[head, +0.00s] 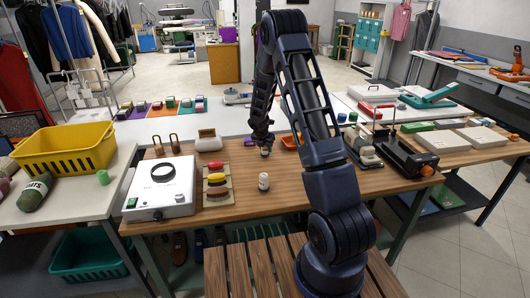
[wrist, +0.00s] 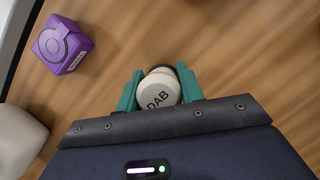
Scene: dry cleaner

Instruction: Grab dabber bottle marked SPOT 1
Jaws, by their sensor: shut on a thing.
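My gripper (wrist: 160,92) has its teal fingers shut on a white dabber bottle (wrist: 157,92), seen from above. Its round top reads DAB; no SPOT 1 marking shows from this side. In the head view my gripper (head: 265,146) is low over the wooden table, with only a small pale bit of the held bottle (head: 265,153) showing beneath it. I cannot tell whether the bottle touches the tabletop.
A purple box (wrist: 62,45) lies left of the gripper. The wooden table (head: 310,190) also bears a white device with a black ring (head: 162,187), a rack of coloured brushes (head: 217,184), and a black machine (head: 403,158) at right. Table space around the nearer bottle is clear.

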